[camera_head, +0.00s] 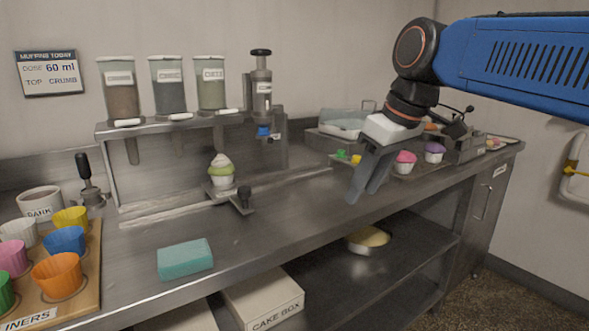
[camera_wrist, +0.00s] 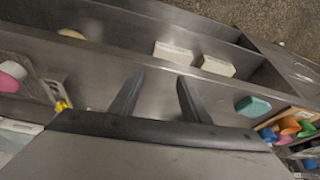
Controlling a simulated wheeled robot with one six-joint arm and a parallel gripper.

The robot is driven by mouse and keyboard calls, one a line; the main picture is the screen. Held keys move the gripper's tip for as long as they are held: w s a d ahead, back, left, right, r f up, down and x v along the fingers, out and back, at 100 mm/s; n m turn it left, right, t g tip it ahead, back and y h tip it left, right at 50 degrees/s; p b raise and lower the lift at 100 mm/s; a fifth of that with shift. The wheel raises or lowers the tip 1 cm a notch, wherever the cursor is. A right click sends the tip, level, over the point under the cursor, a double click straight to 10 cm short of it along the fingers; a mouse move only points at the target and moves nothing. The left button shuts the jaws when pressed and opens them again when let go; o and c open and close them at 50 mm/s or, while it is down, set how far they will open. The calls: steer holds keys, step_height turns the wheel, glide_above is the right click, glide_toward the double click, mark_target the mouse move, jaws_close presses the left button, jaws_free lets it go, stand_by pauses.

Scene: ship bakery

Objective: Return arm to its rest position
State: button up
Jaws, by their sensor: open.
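My arm, with blue and dark links, reaches in from the upper right in the head view. My gripper (camera_head: 362,192) hangs over the steel counter (camera_head: 310,215), fingers pointing down and a little left. In the wrist view my gripper (camera_wrist: 158,90) shows two dark fingers spread apart with nothing between them. Bare counter and the counter's front edge lie beyond the fingers. The gripper is apart from the cupcakes around it in the head view.
A green-and-white cupcake (camera_head: 221,171) sits under the dispensers. A teal sponge (camera_head: 185,259) lies near the front edge. Coloured liners stand in a wooden board (camera_head: 88,290) at left. Pink (camera_head: 405,158) and purple (camera_head: 434,150) topped cupcakes stand right of my gripper. A cake box (camera_head: 265,300) is below.

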steer(key=s+d+f+m+h, duration=0.1)
steer(key=s+d+f+m, duration=0.1)
steer(key=s+d+f, duration=0.3)
steer(key=s+d+f+m+t+h, duration=0.1)
steer(key=s+d+f+m, duration=0.2)
steer(key=f, duration=0.9)
steer(key=s+d+f+m, duration=0.3)
steer(key=s+d+f, duration=0.4)
steer(key=f, duration=0.1)
steer(key=shift+s+d+f+t+h, duration=0.15)
steer(key=shift+s+t+h, duration=0.1)
steer(key=shift+t+h, duration=0.15)
